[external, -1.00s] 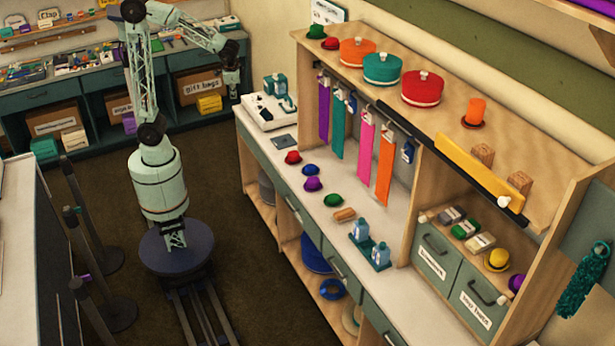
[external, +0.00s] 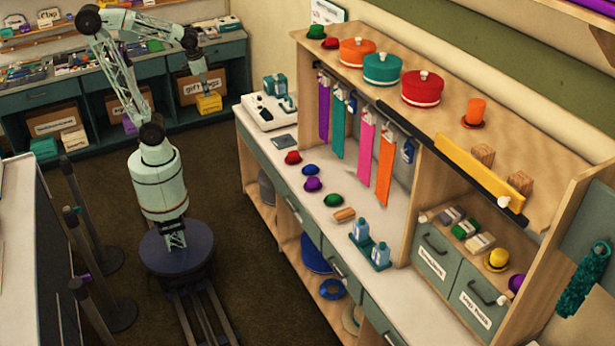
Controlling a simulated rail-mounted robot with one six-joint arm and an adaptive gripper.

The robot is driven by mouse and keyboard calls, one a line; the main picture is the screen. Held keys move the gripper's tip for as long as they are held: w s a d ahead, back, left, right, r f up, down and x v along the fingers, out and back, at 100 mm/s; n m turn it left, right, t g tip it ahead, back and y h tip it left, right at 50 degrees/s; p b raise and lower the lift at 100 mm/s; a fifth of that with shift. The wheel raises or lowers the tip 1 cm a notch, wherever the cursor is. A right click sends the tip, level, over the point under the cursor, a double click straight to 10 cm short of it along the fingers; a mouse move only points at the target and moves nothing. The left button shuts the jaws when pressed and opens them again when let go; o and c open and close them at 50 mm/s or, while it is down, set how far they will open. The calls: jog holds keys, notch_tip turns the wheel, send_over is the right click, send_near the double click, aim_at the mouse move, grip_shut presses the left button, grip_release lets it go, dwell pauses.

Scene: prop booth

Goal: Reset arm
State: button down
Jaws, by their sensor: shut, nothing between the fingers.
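My gripper (external: 207,89) hangs at the end of my pale green arm, pointing down, in the upper left of the external view. It is shut and empty. It shows small, in front of the back shelf unit and visually just above a yellow box (external: 209,103). I cannot tell whether it touches the box. My arm leans back to the left at its elbow, then reaches right and down to the gripper.
The wooden counter (external: 345,255) with small hats, ribbons and bottles stands to the right. The back unit (external: 70,88) holds cardboard boxes and small goods. Black posts (external: 88,215) stand left of my base. Open floor (external: 225,190) lies between base and counter.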

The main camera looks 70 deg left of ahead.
jog(key=s+n+t+h, duration=0.1)
jog(key=s+t, duration=0.1)
jog(key=s, duration=0.5)
jog(key=shift+s+d+h, duration=0.15)
jog(key=shift+s+h, duration=0.15)
jog(key=shift+r, duration=0.1)
jog(key=shift+d, duration=0.2)
dwell(0.4)
